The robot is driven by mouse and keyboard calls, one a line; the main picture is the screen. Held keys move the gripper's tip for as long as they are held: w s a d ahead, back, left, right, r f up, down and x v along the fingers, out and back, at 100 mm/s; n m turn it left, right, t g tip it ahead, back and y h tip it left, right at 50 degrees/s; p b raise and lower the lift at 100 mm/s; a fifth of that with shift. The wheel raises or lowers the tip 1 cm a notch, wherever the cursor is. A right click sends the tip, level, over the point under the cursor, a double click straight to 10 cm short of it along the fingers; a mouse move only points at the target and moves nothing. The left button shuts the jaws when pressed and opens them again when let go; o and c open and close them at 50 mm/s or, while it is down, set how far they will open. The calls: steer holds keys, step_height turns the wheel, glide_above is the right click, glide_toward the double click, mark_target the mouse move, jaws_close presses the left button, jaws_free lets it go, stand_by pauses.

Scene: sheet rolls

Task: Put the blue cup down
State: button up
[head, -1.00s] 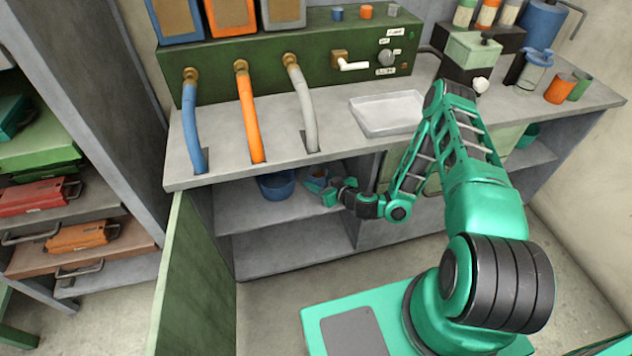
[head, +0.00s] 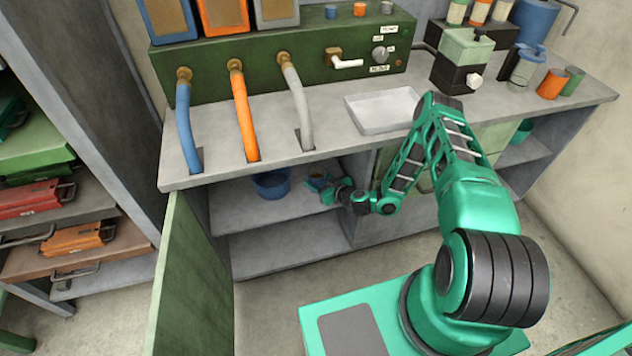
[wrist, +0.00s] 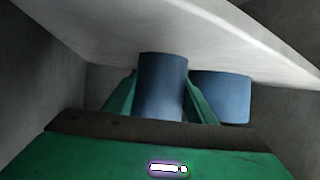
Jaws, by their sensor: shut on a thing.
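My gripper (wrist: 161,100) is shut on a blue cup (wrist: 161,82), with one green finger on each side of it in the wrist view. In the head view my gripper (head: 327,191) is inside the open cupboard under the counter, over its upper shelf (head: 243,204). The cup there is small and partly covered by the gripper. I cannot tell whether its base touches the shelf.
A second blue container (head: 272,184) stands on the shelf, left of my gripper in the head view; it also shows in the wrist view (wrist: 221,97). The counter (head: 225,150) overhangs the cupboard. The green door (head: 185,275) stands open at left.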

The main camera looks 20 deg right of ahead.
steer(key=o, duration=1.2)
steer(key=v, duration=1.2)
steer(key=shift+s, duration=0.1)
